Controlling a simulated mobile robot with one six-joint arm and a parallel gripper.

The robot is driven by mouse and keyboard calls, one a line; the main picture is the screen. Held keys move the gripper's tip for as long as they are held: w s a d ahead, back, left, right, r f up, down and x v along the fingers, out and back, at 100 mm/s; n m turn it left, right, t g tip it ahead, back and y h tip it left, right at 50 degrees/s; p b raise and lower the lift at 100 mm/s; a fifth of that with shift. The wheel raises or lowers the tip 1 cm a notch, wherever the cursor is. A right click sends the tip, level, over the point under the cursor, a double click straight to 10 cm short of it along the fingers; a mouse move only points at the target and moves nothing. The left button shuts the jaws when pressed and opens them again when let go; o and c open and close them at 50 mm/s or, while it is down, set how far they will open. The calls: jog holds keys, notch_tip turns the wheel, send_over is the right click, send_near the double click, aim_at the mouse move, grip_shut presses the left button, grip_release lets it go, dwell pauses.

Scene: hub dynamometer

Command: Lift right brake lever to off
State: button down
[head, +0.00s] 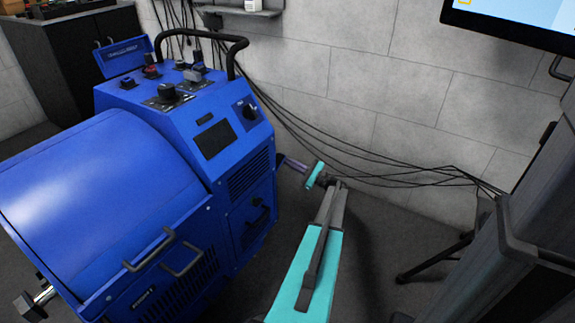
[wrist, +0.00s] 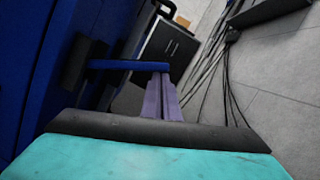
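In the wrist view a flat blue bar (wrist: 125,65), which looks like the brake lever, sticks out level from a black block (wrist: 82,62) on the blue machine's wall. My gripper (wrist: 163,78) has two purple fingers side by side with almost no gap, and nothing shows between them. Their tips meet the bar's outer end in the picture; I cannot tell whether they touch it. In the head view my gripper (head: 284,160) reaches to the right side of the blue dynamometer (head: 175,145), where its tips and the bar are hidden behind the cabinet edge.
The dynamometer top carries knobs (head: 168,91) and a black rail (head: 205,36). Black cables (head: 350,160) hang along the grey wall behind my arm. A dark cabinet (head: 75,55) stands at the back left. A grey frame (head: 545,215) stands at the right, with open floor between.

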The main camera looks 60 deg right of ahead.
jog(key=shift+d+r, duration=0.1)
jog(key=shift+r, duration=0.05)
jog(key=s+d+f, duration=0.1)
jog(key=s+f, duration=0.5)
jog(key=s, duration=0.4)
jog(key=shift+d, duration=0.4)
dwell(0.5)
